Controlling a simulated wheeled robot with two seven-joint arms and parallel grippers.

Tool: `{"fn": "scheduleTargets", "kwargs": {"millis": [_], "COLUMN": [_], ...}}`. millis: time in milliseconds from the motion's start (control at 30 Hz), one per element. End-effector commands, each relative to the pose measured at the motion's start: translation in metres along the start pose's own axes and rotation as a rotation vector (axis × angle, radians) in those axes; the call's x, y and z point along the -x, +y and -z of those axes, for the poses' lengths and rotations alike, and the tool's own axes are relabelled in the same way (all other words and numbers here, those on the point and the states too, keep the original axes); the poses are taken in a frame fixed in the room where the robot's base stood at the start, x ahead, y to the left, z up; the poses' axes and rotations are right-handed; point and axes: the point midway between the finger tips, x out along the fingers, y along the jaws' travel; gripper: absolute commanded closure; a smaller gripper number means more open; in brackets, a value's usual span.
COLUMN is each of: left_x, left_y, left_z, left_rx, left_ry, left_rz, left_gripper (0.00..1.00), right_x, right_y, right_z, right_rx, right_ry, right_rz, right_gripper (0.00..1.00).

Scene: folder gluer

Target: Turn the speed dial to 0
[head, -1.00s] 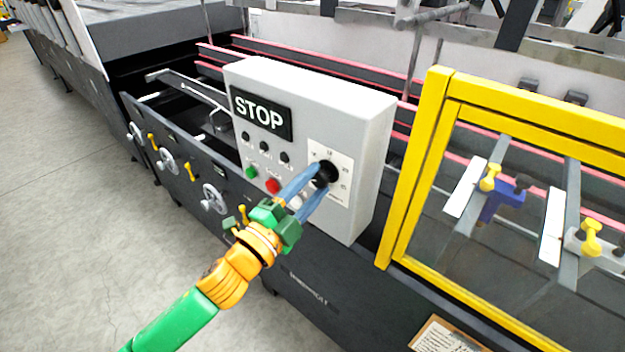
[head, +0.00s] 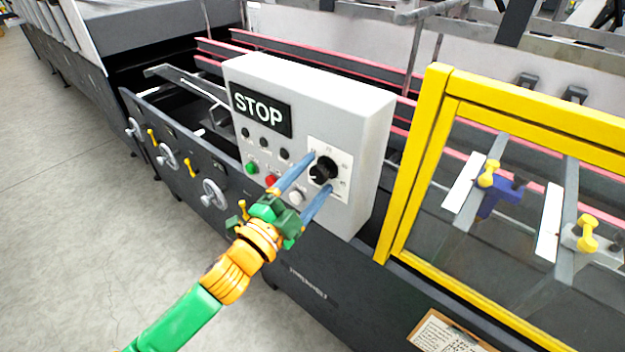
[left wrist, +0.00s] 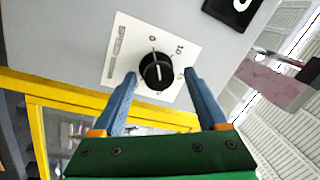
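The speed dial (head: 323,170) is a round black knob on a white plate at the right of the grey control box's front. It also shows in the left wrist view (left wrist: 157,71), where its white pointer line points up the picture, toward the 0 mark (left wrist: 152,37). My left gripper (head: 319,172) is open in front of the dial. In the left wrist view its blue fingers (left wrist: 160,74) stand to either side of the knob, with a gap on each side. My right gripper is not in view.
The grey control box (head: 370,140) carries a STOP sign (head: 262,112), black knobs, a green button (head: 252,168) and a red button (head: 271,181) close to my fingers. A yellow-framed guard (head: 415,165) stands to the right. Open floor (head: 80,200) lies at the left.

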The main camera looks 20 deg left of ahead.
Motion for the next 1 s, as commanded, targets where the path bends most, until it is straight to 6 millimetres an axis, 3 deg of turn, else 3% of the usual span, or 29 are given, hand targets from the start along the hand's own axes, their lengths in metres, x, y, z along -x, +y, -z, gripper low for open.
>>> {"fn": "scheduleTargets", "kwargs": {"millis": [267, 500, 700, 1000], "left_x": [0.003, 0.047, 0.068, 0.071], "left_y": [0.002, 0.007, 0.001, 0.001], "left_z": [-0.001, -0.003, -0.001, 0.0], "left_rx": [0.0, 0.0, 0.003, 0.0], "left_ry": [-0.002, -0.001, -0.002, -0.001], "left_rz": [-0.002, -0.005, -0.003, -0.001], "left_gripper": [0.25, 0.25, 0.25, 0.25], "right_x": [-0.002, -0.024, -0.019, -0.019], "right_y": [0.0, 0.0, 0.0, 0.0], "right_z": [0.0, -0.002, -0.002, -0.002], "right_rx": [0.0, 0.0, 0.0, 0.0], "right_ry": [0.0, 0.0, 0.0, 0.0], "right_rz": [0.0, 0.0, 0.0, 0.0], "right_gripper": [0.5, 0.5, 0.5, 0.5]}}
